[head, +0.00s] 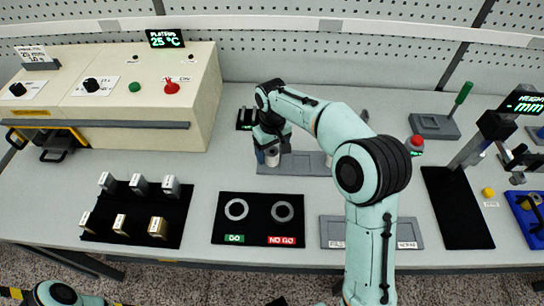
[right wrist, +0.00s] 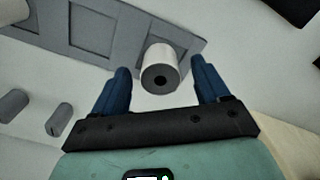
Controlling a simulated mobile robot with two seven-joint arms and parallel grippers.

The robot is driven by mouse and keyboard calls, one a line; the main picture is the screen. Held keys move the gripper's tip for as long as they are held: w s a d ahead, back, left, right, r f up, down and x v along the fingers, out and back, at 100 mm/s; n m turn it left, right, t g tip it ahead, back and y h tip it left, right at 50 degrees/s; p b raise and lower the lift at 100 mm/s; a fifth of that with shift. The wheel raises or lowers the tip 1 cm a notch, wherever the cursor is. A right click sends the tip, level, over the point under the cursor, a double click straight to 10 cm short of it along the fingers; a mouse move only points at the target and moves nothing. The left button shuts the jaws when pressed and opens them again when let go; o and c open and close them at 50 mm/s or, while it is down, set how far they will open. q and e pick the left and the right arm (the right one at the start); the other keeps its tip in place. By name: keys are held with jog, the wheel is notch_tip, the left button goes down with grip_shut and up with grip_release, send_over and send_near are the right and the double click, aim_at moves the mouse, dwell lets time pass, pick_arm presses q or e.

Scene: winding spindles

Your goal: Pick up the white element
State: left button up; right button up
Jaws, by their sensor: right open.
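The white element (right wrist: 158,60) is a short white cylinder with a dark hole in its end face. In the right wrist view it stands at the edge of a grey slotted tray (right wrist: 92,35), between the lines of my blue fingertips and just beyond them. My right gripper (right wrist: 160,85) is open, with a finger on each side and clear space between each finger and the cylinder. In the head view the element (head: 272,158) shows partly beside my right gripper (head: 271,156), at the grey tray (head: 310,168). Only a piece of my left arm shows at the bottom left.
A black mat (head: 259,201) with two rings, marked GO and NO GO, lies in front. Left of it is a black mat with several metal blocks (head: 157,227). A cream control box (head: 140,110) stands behind left. A grey two-slot tray (head: 372,246) lies front right.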

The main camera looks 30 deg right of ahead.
jog(key=shift+f, duration=0.6)
jog(key=c, duration=1.2)
jog(key=shift+o, duration=0.2)
jog(key=shift+r, duration=0.1)
